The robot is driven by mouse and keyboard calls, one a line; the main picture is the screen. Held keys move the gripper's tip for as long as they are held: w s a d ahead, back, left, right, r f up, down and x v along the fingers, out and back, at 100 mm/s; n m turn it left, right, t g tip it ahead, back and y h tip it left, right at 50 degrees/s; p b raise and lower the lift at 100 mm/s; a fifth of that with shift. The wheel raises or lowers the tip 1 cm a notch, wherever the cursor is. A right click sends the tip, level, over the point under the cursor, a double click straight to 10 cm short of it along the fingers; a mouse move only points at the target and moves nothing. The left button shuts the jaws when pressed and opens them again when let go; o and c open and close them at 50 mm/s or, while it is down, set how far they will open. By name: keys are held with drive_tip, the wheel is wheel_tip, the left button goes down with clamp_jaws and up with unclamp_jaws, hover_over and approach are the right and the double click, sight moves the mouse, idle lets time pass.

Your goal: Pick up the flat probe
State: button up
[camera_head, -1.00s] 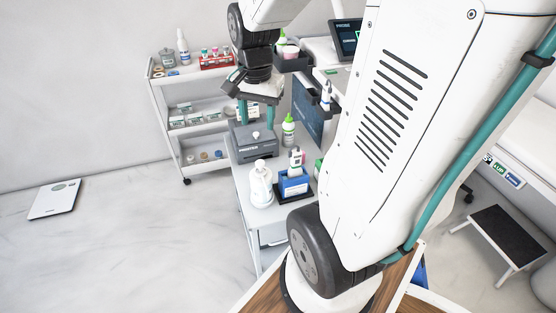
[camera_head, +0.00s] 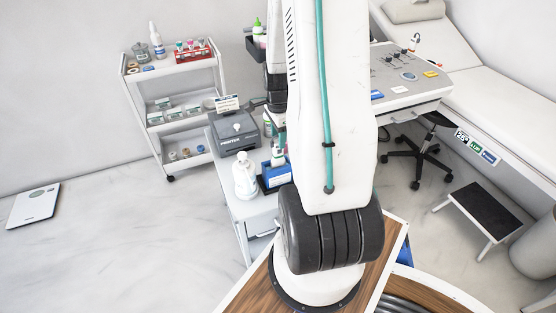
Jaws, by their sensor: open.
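No probe can be surely picked out as the flat one. A small white probe (camera_head: 413,43) with a dark top and an orange band stands at the far right side of the ultrasound console (camera_head: 420,92). The console's left side and screen are hidden behind my raised arm. My gripper (camera_head: 279,128) is mostly hidden behind the arm, just right of the grey printer. Only a dark wrist part and a bit of teal finger show there. It is open, and no object shows in it.
The printer (camera_head: 234,132), a white bottle (camera_head: 245,178) and a blue box (camera_head: 276,176) crowd the small white cart (camera_head: 246,210). A shelf trolley (camera_head: 142,92) stands at the left. A wheeled stool (camera_head: 416,160), step (camera_head: 487,208) and couch (camera_head: 490,85) are at the right. Left floor is mostly clear.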

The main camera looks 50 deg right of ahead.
wheel_tip(320, 180, down, 2)
drive_tip(key=shift+f, duration=0.15)
drive_tip(key=c, duration=1)
